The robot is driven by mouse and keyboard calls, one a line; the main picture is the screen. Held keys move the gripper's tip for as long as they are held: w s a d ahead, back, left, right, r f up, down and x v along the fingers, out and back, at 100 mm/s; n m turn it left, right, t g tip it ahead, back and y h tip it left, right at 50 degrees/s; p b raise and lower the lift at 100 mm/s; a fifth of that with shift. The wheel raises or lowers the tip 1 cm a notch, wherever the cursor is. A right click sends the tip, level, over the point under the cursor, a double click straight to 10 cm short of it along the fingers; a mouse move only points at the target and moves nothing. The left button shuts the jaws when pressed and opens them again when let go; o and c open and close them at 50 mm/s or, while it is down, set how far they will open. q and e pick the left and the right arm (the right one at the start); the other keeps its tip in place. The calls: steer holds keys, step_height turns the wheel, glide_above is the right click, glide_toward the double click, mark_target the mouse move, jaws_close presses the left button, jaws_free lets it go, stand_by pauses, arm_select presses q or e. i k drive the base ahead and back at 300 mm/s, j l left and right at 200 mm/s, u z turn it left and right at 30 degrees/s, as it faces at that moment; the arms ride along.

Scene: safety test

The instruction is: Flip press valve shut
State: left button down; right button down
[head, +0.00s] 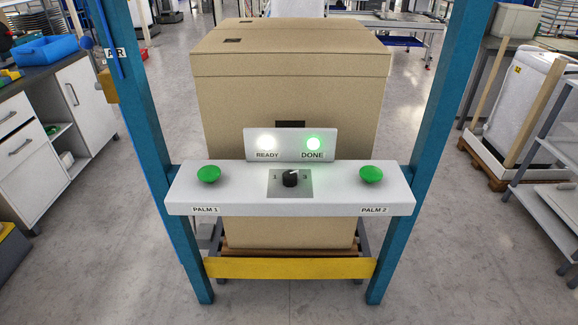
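The press stand has two blue posts, a left post (143,110) and a right post (447,110). A white label reading AIR (115,52) is on the upper left post, with a thin blue air line (106,40) running beside it. I cannot make out a valve handle there or its position. A grey control panel (330,202) spans the posts, with green buttons PALM 1 (209,174) and PALM 2 (371,174) and a black selector knob (290,179). Neither gripper is in view.
A large cardboard box (290,85) stands behind the panel, above a yellow bar (290,268). A white cabinet (90,105) with a blue bin (45,50) is at left. A wrapped white appliance (525,95) and grey shelving (548,180) stand at right. Floor beside the posts is clear.

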mark_target(85, 42)
steer(key=j+z, duration=0.15)
steer(key=z, duration=0.3)
steer(key=i+j+z, duration=0.1)
steer(key=j+z, duration=0.15)
steer(key=j, duration=0.2)
steer(key=j+z, duration=0.2)
steer(key=j, duration=0.25)
steer(key=j+z, duration=0.2)
steer(key=j, duration=0.75)
steer(key=j+z, duration=0.1)
steer(key=j, duration=2.35)
